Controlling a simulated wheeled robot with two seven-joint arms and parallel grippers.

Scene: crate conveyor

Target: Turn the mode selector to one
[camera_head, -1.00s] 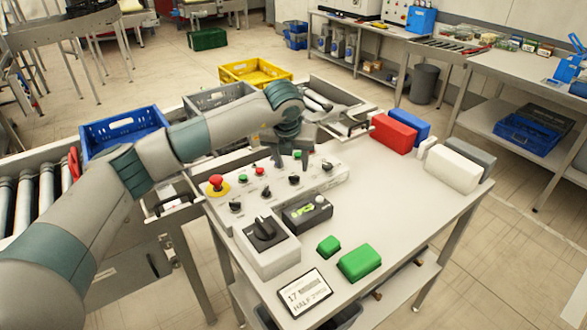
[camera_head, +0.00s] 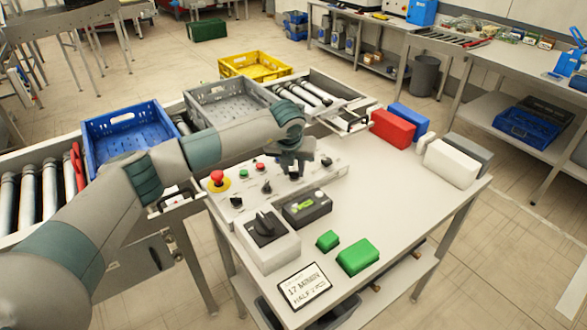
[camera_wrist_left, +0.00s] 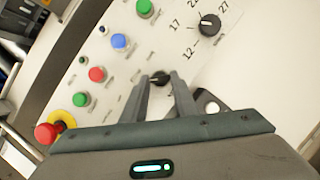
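The control panel (camera_head: 232,208) stands at the left side of the table. My left gripper (camera_head: 294,170) is over the panel's right part, pointing down. In the left wrist view a small black knob (camera_wrist_left: 160,78) lies between the tips of my left gripper (camera_wrist_left: 159,80). The fingers are apart, one on each side of the knob; I see no clear contact. Another black knob (camera_wrist_left: 209,25) has a dial with 12, 17 and 27 around it. The small knob's own markings are too blurred to read. My right gripper is not in view.
A red emergency stop (camera_head: 217,178) and several coloured buttons sit on the panel. A grey box with a large black rotary switch (camera_head: 264,225) stands in front, beside green blocks (camera_head: 358,257) and a card (camera_head: 304,287). Blue (camera_head: 127,135) and grey crates (camera_head: 222,96) stand behind.

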